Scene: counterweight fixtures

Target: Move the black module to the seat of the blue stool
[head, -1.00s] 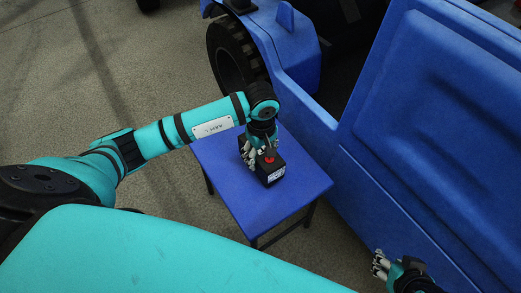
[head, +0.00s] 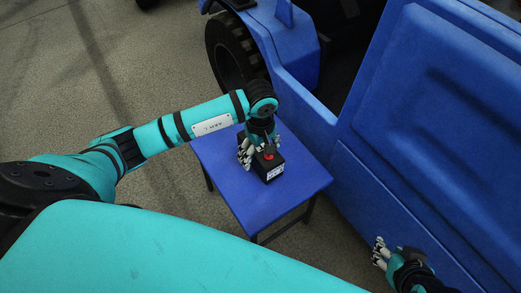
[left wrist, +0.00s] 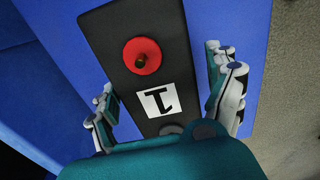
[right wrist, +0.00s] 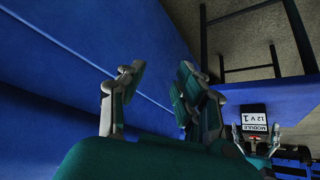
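The black module (head: 272,172), with a red knob and a white label, rests on the seat of the blue stool (head: 255,208), toward its far side. The module also shows in the left wrist view (left wrist: 160,70) and in the right wrist view (right wrist: 253,112). My left gripper (head: 258,152) is over the module, its fingers spread along two opposite sides. In the left wrist view its fingers (left wrist: 165,95) stand apart, with blue seat showing between the right finger and the module. My right gripper (head: 380,254) is open and empty, low beside the blue vehicle; its fingers show apart (right wrist: 160,90).
A large blue vehicle (head: 440,130) with a black tyre (head: 235,60) stands right behind the stool. The concrete floor (head: 130,60) on the left is clear. The near part of the stool seat is bare.

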